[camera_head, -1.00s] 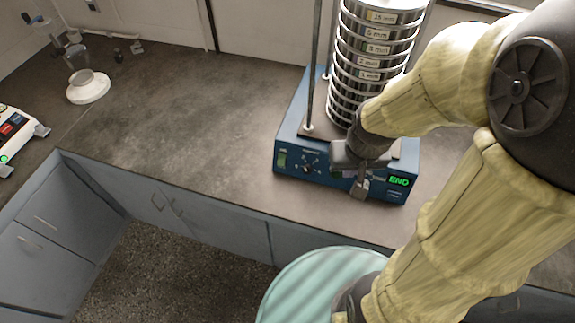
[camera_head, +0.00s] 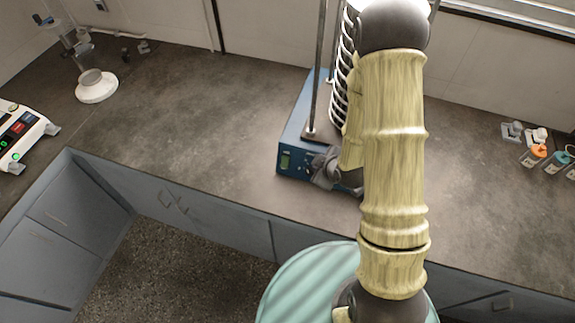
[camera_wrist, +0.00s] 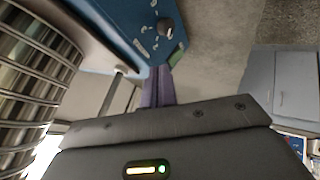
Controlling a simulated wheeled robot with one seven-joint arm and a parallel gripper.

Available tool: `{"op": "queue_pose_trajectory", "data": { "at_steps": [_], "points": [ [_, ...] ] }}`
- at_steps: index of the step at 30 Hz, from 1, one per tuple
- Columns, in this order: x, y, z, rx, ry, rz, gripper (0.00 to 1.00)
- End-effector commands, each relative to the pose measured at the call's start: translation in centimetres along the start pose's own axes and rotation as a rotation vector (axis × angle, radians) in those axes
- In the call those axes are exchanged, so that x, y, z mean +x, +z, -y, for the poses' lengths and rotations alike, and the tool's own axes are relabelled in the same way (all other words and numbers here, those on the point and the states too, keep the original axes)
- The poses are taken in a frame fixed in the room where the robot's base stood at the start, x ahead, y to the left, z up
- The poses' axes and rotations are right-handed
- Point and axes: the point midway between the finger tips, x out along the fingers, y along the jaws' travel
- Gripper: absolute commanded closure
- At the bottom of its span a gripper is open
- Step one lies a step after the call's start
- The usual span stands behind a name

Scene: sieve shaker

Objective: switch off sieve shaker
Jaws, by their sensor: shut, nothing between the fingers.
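The sieve shaker has a blue base (camera_head: 295,132) on the worktop, with a stack of metal sieves (camera_head: 345,70) largely hidden behind my arm. Its left display (camera_head: 286,160) shows at the left end of the front panel; the panel's right part is hidden. My gripper (camera_head: 325,172) is at the front panel, just right of that display. In the wrist view the shut fingers (camera_wrist: 158,85) point at the blue panel, near a round knob (camera_wrist: 165,28) and the greenish display (camera_wrist: 178,55). I cannot tell whether the fingertips touch the panel.
A white device with coloured buttons (camera_head: 18,130) and a white-based glass apparatus (camera_head: 96,86) stand at left. Small bottles with coloured caps (camera_head: 545,158) are at the right. The worktop (camera_head: 200,110) left of the shaker is clear. A pale teal round surface (camera_head: 310,285) is in front.

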Motion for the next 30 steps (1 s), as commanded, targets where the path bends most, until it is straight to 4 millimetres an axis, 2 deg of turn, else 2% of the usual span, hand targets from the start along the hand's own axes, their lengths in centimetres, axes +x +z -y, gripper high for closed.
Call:
{"op": "queue_pose_trajectory", "data": {
  "at_steps": [6, 14, 18, 30],
  "points": [
    [2.0, -0.7, 3.3, -0.217, 0.04, -0.176, 1.0],
    [2.1, -1.2, 6.7, -0.384, 0.152, -0.346, 1.0],
    [1.9, -1.3, 7.2, -0.415, 0.19, -0.379, 1.0],
    [2.1, -1.3, 7.2, -0.418, 0.197, -0.383, 1.0]
  ]
}}
